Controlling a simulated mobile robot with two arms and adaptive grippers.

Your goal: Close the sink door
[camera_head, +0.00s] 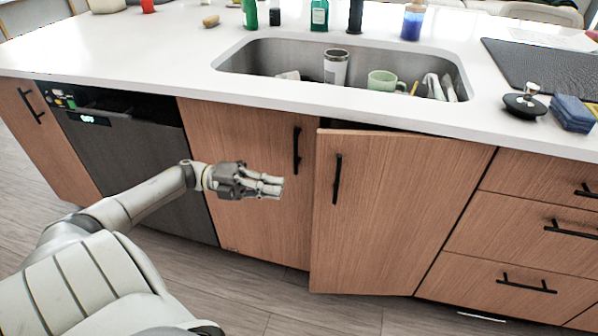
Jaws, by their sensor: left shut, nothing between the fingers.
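The right sink door (385,205) stands slightly ajar, its left edge swung out from the cabinet, with a dark gap along its top. It has a black vertical handle (337,178) near its left edge. The left sink door (250,150) is flush with the cabinet front and has a black handle (297,150). My left gripper (278,187) is shut and empty, in front of the left door. Its fingertips point right, a little left of the ajar door's free edge. My right gripper is not in view.
The white countertop (150,50) holds the sink (300,55) with a cup (336,67) and a green mug (382,80). A dark dishwasher (135,150) is at left, wooden drawers (520,235) at right. The floor (260,300) in front looks clear.

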